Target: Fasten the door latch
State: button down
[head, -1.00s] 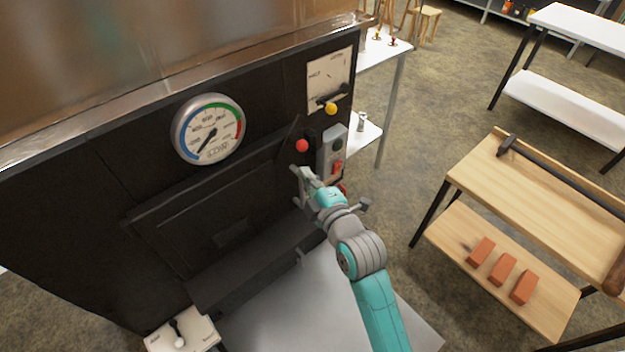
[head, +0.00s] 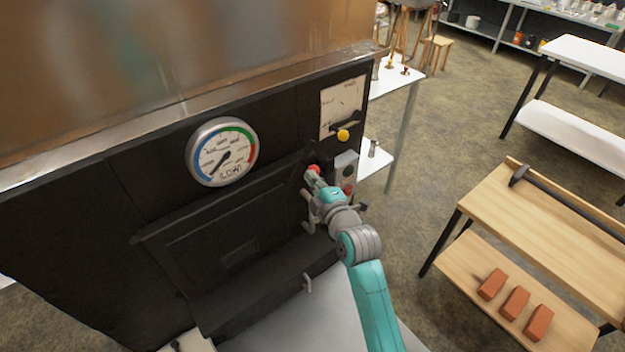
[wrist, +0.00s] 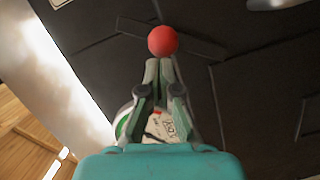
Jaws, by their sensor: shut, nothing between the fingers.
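The black door (head: 235,240) of the evaporator looks closed in its frame. A red ball knob (head: 313,170) sits at the door's upper right, on what looks like the dark latch lever; the knob also shows in the wrist view (wrist: 162,40). My gripper (head: 312,180) is at the red knob, its fingers shut and empty. In the wrist view my fingertips (wrist: 160,66) are together just below the knob, touching or nearly touching it. The arm hides part of the panel below the knob.
A round gauge (head: 222,152) is left of the knob. A yellow-knobbed lever (head: 342,135) is above right, and a grey switch box (head: 346,170) is close on the right. A wooden cart (head: 530,235) with bricks stands right, with open floor between.

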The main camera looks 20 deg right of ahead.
jog(key=shift+w+d+f+m, duration=0.1)
jog(key=shift+d+m, duration=0.25)
jog(key=shift+m, duration=0.15)
jog(key=w+d+f+m+g+y, duration=0.1)
jog(key=d+f+m, duration=0.3)
jog(key=m, duration=0.4)
jog(key=shift+w+d+f+g+y, duration=0.3)
jog(key=shift+d+f+g+y, duration=0.1)
jog(key=shift+f+g+y, duration=0.25)
dwell(0.4)
jog(key=shift+r, duration=0.1)
